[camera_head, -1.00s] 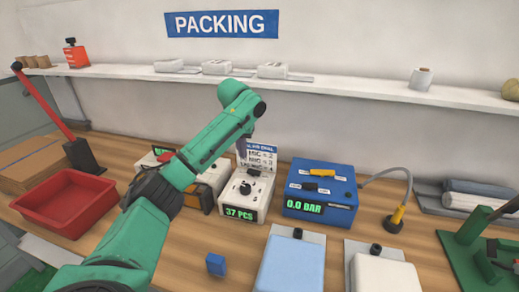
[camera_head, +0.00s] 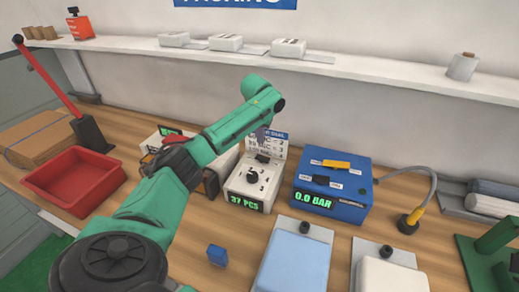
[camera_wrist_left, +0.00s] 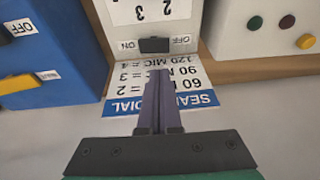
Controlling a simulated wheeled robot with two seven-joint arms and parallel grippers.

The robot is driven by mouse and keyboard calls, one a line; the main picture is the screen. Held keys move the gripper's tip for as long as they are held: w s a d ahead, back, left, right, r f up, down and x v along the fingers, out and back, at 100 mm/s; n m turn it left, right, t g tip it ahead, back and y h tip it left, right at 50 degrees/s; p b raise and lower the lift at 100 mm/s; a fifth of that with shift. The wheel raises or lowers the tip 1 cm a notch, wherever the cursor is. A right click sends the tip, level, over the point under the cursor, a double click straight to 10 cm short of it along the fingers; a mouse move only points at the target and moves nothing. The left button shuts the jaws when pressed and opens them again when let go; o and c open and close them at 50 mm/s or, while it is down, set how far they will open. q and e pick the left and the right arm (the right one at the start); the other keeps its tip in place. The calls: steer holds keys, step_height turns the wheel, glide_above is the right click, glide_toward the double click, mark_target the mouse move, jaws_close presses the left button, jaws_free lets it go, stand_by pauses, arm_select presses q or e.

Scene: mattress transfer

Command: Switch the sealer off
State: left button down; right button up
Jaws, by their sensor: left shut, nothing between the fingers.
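The sealer is a white box (camera_head: 241,189) with a black dial (camera_head: 252,177), a green "37 PCS" display and a black switch (camera_head: 262,158) at its back. In the left wrist view the switch (camera_wrist_left: 154,45) lies between upside-down labels, ON on its left and OFF on its right. Which side is pressed I cannot tell. My left gripper (camera_wrist_left: 160,75) is shut and empty, its tips just short of the switch in that picture; contact cannot be told. In the head view the gripper (camera_head: 263,137) is small and partly hidden by its arm. My right gripper is out of view.
A seal dial card (camera_head: 278,144) stands behind the sealer. A blue box (camera_head: 332,188) reading "0.0 BAR" stands close on its right. Another machine (camera_head: 166,138) on the left is partly covered by my arm. A small blue block (camera_head: 217,255) lies in front.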

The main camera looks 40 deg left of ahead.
mark_target(260, 156)
arm_select(q)
steer(key=x, duration=0.2)
steer(key=p+x, duration=0.1)
steer(key=x, duration=0.1)
steer(key=s+x, duration=0.1)
steer(key=x, duration=0.1)
steer(key=shift+f+p, duration=0.2)
steer(key=shift+p, duration=0.1)
steer(key=shift+a+f, duration=0.1)
steer(key=shift+f, duration=0.45)
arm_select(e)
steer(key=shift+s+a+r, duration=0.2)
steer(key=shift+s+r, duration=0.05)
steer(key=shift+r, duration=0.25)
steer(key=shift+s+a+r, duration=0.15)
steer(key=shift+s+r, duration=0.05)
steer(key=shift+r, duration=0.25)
